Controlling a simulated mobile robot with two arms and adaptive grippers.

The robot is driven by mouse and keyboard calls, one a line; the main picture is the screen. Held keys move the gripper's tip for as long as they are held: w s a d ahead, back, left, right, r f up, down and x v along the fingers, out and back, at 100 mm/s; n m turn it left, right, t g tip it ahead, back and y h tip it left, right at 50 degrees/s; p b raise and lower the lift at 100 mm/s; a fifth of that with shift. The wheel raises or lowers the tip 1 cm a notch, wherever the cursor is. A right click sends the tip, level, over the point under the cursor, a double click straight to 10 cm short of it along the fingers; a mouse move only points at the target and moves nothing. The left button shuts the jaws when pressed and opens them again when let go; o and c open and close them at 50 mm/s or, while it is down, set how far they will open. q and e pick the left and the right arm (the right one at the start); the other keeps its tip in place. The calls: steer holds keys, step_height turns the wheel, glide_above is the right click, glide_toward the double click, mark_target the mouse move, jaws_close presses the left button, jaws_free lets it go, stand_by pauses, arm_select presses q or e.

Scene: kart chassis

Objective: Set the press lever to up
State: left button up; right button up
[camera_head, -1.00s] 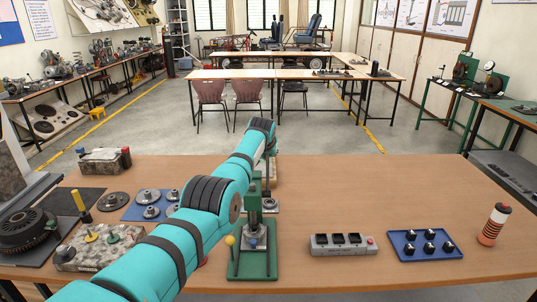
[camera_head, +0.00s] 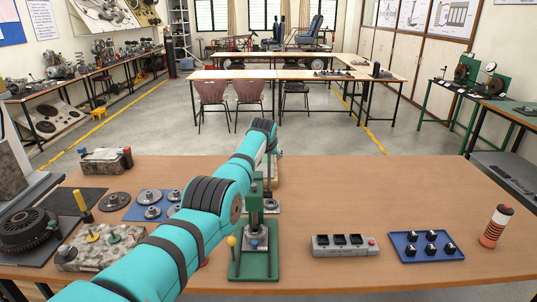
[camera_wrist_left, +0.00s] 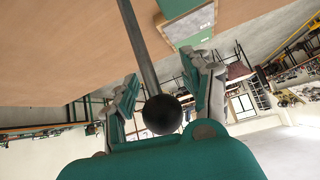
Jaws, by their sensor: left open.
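The green press (camera_head: 254,232) stands on a green base near the front middle of the table, partly covered by my left arm. A yellow knob (camera_head: 231,241) shows at its left side. In the left wrist view, a grey rod with a black ball knob (camera_wrist_left: 161,114) lies between the fingers of my left gripper (camera_wrist_left: 160,70). The fingers are open, with visible gaps on both sides of the rod. In the head view, my left gripper (camera_head: 272,138) is beyond the press, mostly hidden behind my wrist. I cannot tell from the head view where the black knob is.
A grey box with black squares (camera_head: 344,245), a blue tray with black knobs (camera_head: 425,246) and an orange-black bottle (camera_head: 496,226) stand at right. Gears and a blue mat (camera_head: 140,212) lie at left. The table's right back area is clear.

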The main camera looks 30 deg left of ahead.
arm_select(q)
steer(key=shift+s+r, duration=0.1)
steer(key=shift+r, duration=0.05)
steer(key=shift+s+d+r, duration=0.2)
steer(key=shift+s+r, duration=0.05)
steer(key=shift+r, duration=0.15)
steer(key=v, duration=1)
steer(key=shift+s+r, duration=0.2)
steer(key=shift+s, duration=0.1)
steer(key=shift+d, duration=0.1)
